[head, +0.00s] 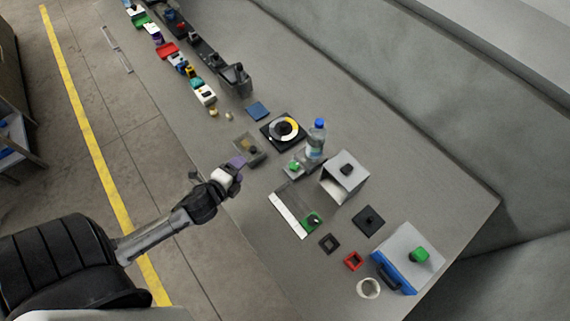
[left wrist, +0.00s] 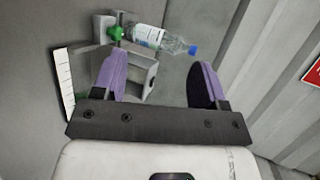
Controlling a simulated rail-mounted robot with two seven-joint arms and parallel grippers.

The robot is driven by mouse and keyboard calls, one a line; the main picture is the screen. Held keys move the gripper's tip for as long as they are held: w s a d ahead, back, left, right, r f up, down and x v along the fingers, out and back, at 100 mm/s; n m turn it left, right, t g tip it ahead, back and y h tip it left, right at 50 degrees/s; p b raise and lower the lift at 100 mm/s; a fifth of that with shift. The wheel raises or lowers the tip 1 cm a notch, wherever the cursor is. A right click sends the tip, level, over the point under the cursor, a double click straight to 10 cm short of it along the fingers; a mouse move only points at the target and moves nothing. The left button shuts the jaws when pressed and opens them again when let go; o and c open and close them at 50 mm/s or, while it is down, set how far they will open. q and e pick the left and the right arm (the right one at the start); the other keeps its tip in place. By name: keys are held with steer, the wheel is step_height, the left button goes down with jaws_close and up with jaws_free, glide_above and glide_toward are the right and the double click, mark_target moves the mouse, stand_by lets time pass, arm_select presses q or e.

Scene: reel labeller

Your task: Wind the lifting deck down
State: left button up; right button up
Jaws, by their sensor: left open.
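My left gripper (head: 237,164) hangs over the front edge of the bench beside a small greyish tray with a dark knob (head: 250,149). In the left wrist view its purple fingers (left wrist: 158,82) are apart with nothing between them. A small grey block with a green knob (head: 294,166) stands to its right, near the bottle; the green knob also shows in the wrist view (left wrist: 115,32). I cannot tell which of these is the lifting deck. My right gripper is out of view.
A water bottle (head: 316,140) stands behind the green-knobbed block. An open-sided grey box (head: 345,178), a round dial (head: 283,130) and a blue-edged case (head: 407,262) stand nearby. Small square frames lie at the front. Several coloured items line the far bench.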

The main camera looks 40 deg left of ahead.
arm_select(q)
steer(key=w+d+r+m+t+h+b, duration=0.2)
steer(key=w+d+r+m+h, duration=0.1)
steer(key=w+d+m+h, duration=0.5)
steer(key=w+d+r+m+t+h+b, duration=0.2)
steer(key=w+d+r+m+h, duration=0.25)
steer(key=d, duration=0.45)
steer(key=w+d+f+m+g+h+b, duration=0.1)
steer(key=w+d+m+g+h+b, duration=0.1)
steer(key=d+m+g+h, duration=0.65)
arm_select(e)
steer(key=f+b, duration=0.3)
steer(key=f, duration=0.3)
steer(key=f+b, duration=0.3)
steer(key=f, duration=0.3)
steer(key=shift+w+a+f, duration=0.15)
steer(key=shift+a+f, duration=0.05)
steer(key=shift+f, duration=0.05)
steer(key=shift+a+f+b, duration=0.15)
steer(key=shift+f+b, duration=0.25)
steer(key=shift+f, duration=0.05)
arm_select(q)
steer(key=m+g+y, duration=0.9)
steer(key=m+y, duration=0.8)
steer(key=m, duration=0.2)
glide_above(294, 165)
step_height(294, 165, down, 10)
steer(key=r, duration=0.1)
step_height(294, 165, down, 14)
steer(key=shift+r, duration=0.1)
